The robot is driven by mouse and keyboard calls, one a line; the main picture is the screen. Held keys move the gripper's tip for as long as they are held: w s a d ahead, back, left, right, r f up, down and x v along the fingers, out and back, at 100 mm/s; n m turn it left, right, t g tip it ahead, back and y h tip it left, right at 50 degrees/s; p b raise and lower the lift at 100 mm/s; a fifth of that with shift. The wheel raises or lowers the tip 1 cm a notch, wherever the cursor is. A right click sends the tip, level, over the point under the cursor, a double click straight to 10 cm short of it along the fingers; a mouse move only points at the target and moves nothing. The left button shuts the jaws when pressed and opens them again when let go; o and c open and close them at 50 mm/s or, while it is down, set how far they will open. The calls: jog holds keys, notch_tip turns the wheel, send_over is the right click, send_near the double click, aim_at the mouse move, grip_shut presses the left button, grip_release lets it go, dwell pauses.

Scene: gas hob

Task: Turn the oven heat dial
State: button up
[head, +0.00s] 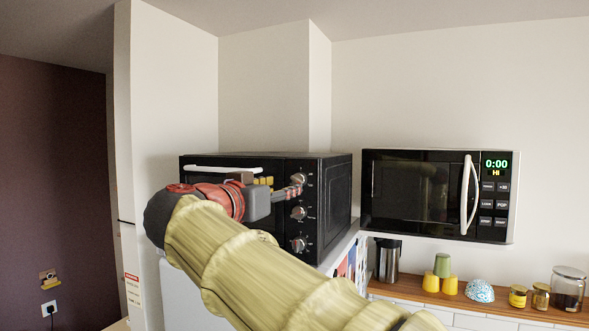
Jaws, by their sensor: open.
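A black countertop oven (335,200) stands beyond my arm in the head view. Its front has three silver dials in a column on the right: the top dial (299,179), the middle dial (298,213) and the bottom dial (299,244). I cannot read which one is the heat dial. My gripper (291,191) is open, with its fingers pointing right toward the top dial. The fingertips overlap the lower edge of that dial in the picture; I cannot tell whether they touch it. My arm hides much of the oven door.
A light oven door handle (222,169) runs along the top left of the oven front. A black microwave (415,190) is to the right. Below it, a wooden shelf (400,287) holds cups, jars and a bowl. A white wall column (170,90) stands at left.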

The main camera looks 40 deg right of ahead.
aim_at(296, 182)
jog(key=x, duration=0.2)
jog(key=p+x, duration=0.1)
jog(key=x, duration=0.2)
jog(key=p+x, duration=0.1)
jog(key=x, duration=0.1)
jog(key=shift+w+d+r, duration=0.15)
jog(key=shift+d+r, duration=0.15)
jog(key=shift+d, duration=0.1)
jog(key=shift+c, duration=1.4)
jog(key=c, duration=0.8)
grip_shut()
